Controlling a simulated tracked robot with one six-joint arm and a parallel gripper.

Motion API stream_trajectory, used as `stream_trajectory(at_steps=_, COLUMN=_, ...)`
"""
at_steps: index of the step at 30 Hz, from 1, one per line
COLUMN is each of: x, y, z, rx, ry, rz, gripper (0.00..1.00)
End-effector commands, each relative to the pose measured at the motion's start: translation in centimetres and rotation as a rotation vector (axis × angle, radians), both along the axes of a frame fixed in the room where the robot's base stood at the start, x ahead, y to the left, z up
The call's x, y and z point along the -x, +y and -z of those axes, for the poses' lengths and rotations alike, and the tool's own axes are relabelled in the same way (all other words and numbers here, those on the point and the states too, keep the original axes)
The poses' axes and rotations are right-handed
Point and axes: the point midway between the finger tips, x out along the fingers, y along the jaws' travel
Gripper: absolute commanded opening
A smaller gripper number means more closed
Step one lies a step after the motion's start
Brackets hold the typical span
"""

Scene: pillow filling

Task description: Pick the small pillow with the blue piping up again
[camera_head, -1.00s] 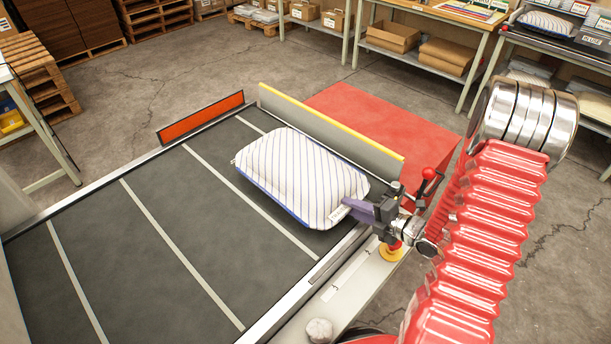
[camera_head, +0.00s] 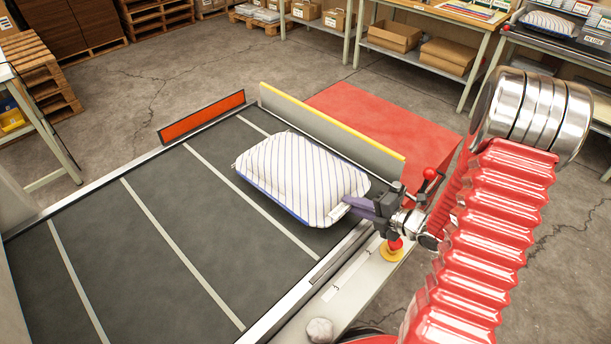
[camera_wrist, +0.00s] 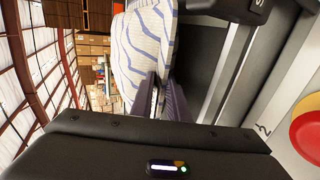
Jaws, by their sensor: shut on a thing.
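The small white pillow (camera_head: 302,176) with blue stripes and blue piping is over the right end of the dark belt (camera_head: 150,240). My gripper (camera_head: 352,206) is shut on its near right corner, by a white label. In the wrist view the pillow (camera_wrist: 146,45) extends away from the two dark fingers (camera_wrist: 160,98), which pinch its edge. I cannot tell for sure whether the pillow's underside touches the belt.
A grey end board with a yellow top edge (camera_head: 330,130) stands just behind the pillow. An orange panel (camera_head: 201,117) stands on the belt's far side. A red-knobbed lever (camera_head: 429,174) is close to my gripper. The belt's left part is clear.

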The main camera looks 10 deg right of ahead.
Motion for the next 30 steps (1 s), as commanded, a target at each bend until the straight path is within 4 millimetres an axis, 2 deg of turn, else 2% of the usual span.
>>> stream_trajectory(at_steps=30, x=-0.1, y=-0.2, z=-9.6, rx=0.139, ry=0.186, rz=0.003, gripper=0.00)
